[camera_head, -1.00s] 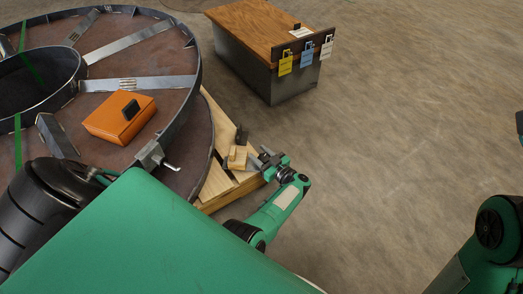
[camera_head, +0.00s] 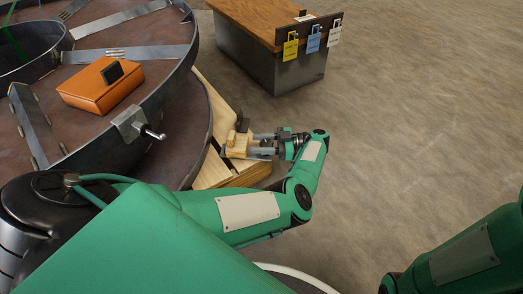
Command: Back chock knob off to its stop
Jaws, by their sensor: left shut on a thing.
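A wooden chock (camera_head: 237,146) sits on the pale timber pallet (camera_head: 218,171) at the right edge of the steel reel (camera_head: 166,98). My left gripper (camera_head: 259,146) comes at the chock from the right, its grey fingers roughly level. It is shut on the chock knob, which is mostly hidden between the fingers. A dark upright piece stands just behind the chock. My right arm enters at the lower right, and its gripper is out of view.
An orange box (camera_head: 101,87) lies on the reel. A clamp with a bar handle (camera_head: 137,126) grips the reel's rim. A wood-topped steel cabinet (camera_head: 270,54) with yellow, blue and white tagged padlocks stands behind. The floor to the right is clear.

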